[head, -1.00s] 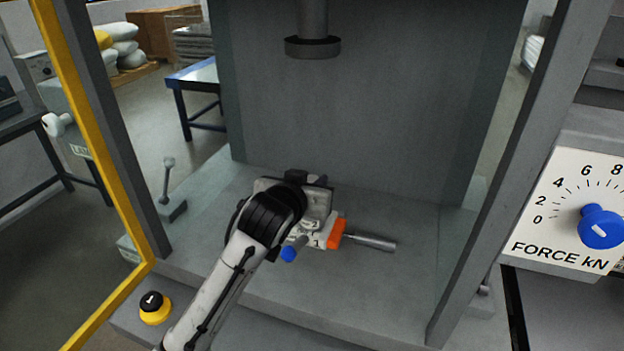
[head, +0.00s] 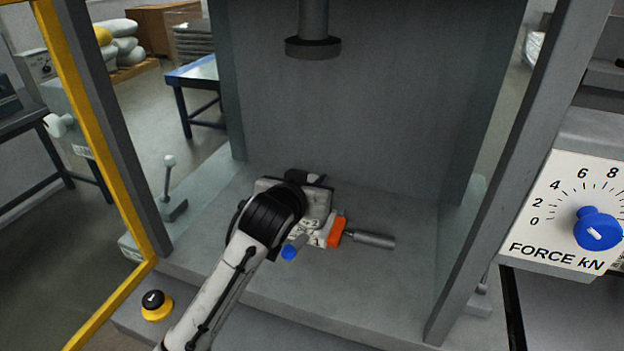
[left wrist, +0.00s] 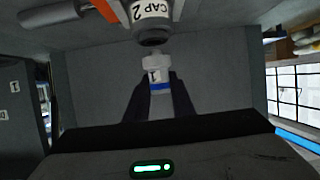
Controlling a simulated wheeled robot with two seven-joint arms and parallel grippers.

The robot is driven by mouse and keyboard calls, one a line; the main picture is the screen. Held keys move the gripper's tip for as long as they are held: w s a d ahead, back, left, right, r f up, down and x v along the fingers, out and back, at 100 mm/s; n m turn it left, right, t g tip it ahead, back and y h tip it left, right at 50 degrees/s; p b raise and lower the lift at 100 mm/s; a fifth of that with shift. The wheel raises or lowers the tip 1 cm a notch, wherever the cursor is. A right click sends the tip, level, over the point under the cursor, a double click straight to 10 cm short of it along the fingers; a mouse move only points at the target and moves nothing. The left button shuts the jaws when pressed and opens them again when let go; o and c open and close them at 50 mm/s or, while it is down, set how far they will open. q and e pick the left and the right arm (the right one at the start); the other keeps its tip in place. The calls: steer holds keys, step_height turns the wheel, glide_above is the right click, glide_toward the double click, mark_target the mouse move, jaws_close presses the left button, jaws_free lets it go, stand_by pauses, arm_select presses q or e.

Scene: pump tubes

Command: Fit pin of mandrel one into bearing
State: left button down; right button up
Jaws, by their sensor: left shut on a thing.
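My left gripper (left wrist: 160,92) is shut on mandrel one (left wrist: 155,75), a pale piece marked 1 with a blue band. In the head view, a grey cylinder with a blue end (head: 290,252) shows beside my left gripper, which hides much of the spot. In the left wrist view, the mandrel's narrower pale end points at a dark round bearing (left wrist: 151,38) on a part labelled CAP 2 (left wrist: 151,10). The end is very close to the bearing, roughly in line; I cannot tell whether they touch. My right gripper is out of view.
An orange block (head: 337,232) and a grey cylindrical bar (head: 370,240) adjoin the held area on the press bed (head: 400,285). The press ram (head: 313,47) hangs above. Frame posts stand at both sides. The bed's right side is free.

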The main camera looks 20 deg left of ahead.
arm_select(q)
steer(key=shift+f+b, duration=0.5)
steer(key=shift+f, duration=0.55)
steer(key=c, duration=1.4)
jaws_free()
steer(key=shift+c, duration=0.2)
steer(key=v, duration=1)
steer(key=shift+s, duration=0.2)
